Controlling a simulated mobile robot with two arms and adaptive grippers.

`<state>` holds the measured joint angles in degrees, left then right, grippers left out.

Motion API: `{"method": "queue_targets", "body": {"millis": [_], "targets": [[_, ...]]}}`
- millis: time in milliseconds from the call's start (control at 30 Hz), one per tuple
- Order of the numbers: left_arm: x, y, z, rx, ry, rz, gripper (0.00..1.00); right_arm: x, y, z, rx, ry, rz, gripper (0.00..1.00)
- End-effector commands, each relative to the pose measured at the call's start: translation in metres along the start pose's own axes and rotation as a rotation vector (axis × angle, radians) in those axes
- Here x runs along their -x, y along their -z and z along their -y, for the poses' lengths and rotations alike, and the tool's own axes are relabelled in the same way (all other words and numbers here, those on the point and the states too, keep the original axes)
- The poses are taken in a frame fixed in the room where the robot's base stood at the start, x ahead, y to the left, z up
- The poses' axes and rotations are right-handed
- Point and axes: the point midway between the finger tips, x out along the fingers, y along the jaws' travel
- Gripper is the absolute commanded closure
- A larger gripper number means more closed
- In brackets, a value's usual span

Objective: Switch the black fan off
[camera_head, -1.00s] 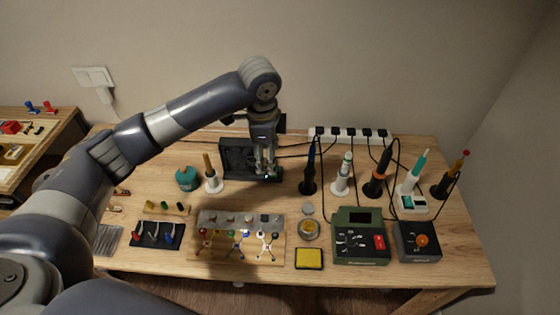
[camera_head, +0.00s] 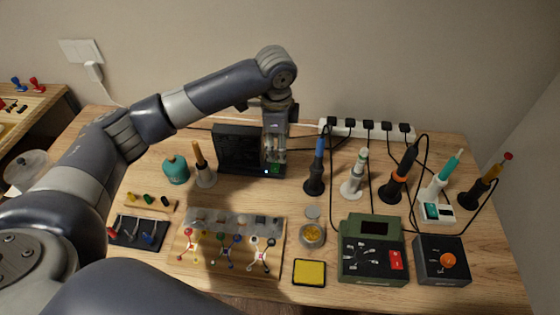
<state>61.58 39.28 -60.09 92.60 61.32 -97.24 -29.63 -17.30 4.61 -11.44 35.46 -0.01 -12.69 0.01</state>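The black fan (camera_head: 237,148) stands upright at the back of the wooden table, a square dark frame on a flat base. A small white light and a green spot show on the right part of its base front. My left gripper (camera_head: 274,164) points down at the right side of the fan, its fingertips just above the green spot. I cannot tell whether the fingertips touch it. The fingers look close together, but the view is too small to tell if they are shut. My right gripper is not in view.
A power strip (camera_head: 352,130) with several black plugs lies behind. Several soldering irons in stands, such as the blue one (camera_head: 315,170), stand right of the fan. A green station (camera_head: 371,250) sits in front.

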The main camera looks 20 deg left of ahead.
Motion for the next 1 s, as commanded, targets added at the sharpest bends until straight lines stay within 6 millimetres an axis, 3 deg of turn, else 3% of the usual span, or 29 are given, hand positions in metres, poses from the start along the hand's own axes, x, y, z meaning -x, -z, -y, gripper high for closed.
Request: {"method": "queue_targets", "body": {"millis": [200, 400, 600, 867, 1000], "targets": [[-0.044, -0.001, -0.002, -0.001, -0.005, 0.003, 0.45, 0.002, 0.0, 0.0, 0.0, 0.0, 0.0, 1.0], [-0.074, 0.0, -0.001, 0.0, -0.002, 0.001, 0.45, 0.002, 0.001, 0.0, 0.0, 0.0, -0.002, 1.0], [-0.088, 0.0, -0.001, -0.002, -0.001, 0.0, 0.45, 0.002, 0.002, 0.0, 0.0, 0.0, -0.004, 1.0], [-0.089, 0.0, -0.001, -0.002, -0.001, 0.0, 0.45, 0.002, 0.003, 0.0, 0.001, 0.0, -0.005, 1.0], [-0.089, 0.0, -0.001, -0.002, -0.001, 0.0, 0.74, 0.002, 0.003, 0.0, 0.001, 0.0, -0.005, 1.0]]}}
